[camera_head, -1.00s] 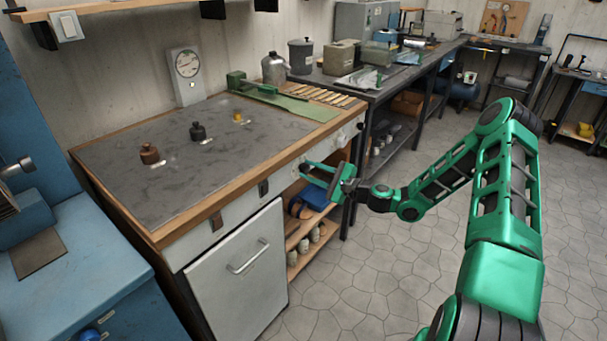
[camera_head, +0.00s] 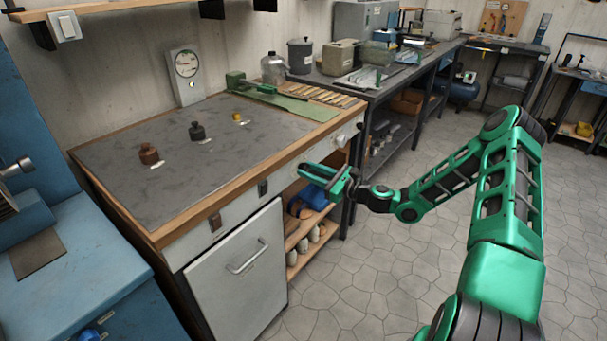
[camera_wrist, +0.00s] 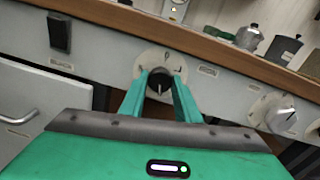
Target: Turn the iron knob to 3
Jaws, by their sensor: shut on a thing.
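A dark round knob (camera_wrist: 160,84) with a light mark on its face sits on a pale dial plate (camera_wrist: 149,60) on the bench's front panel. Small figures show along the plate's upper edge; I cannot read them all, nor the knob's exact setting. My gripper (camera_wrist: 160,92) is shut on this knob, one green finger on each side. In the head view my gripper (camera_head: 304,172) reaches the panel from the right and hides the knob. A second, silver-white knob (camera_wrist: 281,113) is to the right; it also shows in the head view (camera_head: 342,141). Label writing is too small to read.
The wooden bench edge (camera_wrist: 220,50) runs just above the panel. A black switch (camera_wrist: 59,33) is left of the held knob, above a cabinet door (camera_head: 240,265). Open shelves (camera_head: 305,235) lie below my gripper. The floor at the right is clear.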

